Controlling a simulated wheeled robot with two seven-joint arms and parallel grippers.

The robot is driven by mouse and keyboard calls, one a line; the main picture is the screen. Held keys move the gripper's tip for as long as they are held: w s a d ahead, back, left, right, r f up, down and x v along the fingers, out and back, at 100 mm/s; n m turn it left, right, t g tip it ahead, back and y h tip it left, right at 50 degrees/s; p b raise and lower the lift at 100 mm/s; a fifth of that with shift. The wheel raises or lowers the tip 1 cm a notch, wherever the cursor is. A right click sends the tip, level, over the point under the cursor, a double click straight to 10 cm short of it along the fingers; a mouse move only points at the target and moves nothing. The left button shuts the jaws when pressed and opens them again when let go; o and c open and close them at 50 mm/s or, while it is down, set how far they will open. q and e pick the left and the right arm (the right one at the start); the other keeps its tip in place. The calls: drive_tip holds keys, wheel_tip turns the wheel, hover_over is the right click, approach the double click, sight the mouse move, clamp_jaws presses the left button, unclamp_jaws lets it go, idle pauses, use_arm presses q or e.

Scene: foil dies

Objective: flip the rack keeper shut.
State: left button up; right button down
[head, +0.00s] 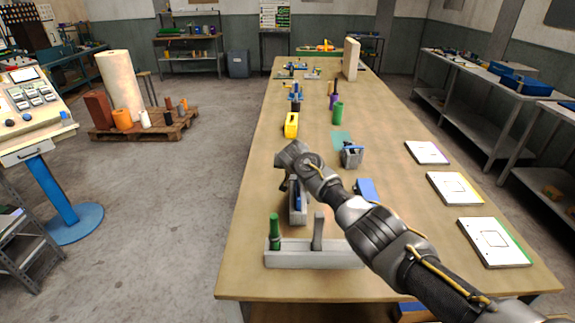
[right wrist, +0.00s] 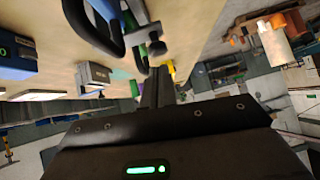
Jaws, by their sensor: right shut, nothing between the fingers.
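A pale grey rack (head: 315,259) stands at the front of the table. A green-handled tool (head: 274,232) is upright at its left end and a grey upright piece (head: 318,231) rises near its middle. I cannot tell for sure which part is the keeper. Behind the rack is a grey block with a blue part (head: 298,203), partly hidden by my right arm. My right gripper (head: 284,184) is just above and left of this block. In the right wrist view its fingers (right wrist: 160,88) are shut and empty, near a dark curved bar (right wrist: 88,40). Contact cannot be told. My left gripper is out of view.
A grey device with a blue top (head: 352,157), a yellow piece (head: 291,125) and a green cylinder (head: 337,113) stand farther back. White cards (head: 455,188) line the right side. The table's left strip is clear.

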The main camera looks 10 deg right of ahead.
use_arm(q)
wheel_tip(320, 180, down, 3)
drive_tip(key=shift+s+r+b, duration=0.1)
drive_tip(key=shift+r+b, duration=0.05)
drive_tip(key=shift+b, duration=0.9)
use_arm(e)
drive_tip(key=shift+a+f+n+h, duration=0.5)
drive_tip(key=shift+a+f+h, duration=0.1)
drive_tip(key=shift+f+h, duration=0.25)
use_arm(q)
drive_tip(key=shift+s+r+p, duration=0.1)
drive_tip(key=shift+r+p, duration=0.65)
use_arm(e)
drive_tip(key=s+a+r, duration=0.1)
drive_tip(key=s+r, duration=0.6)
drive_tip(key=r, duration=0.4)
drive_tip(key=shift+a, duration=0.35)
drive_tip(key=shift+s, duration=0.1)
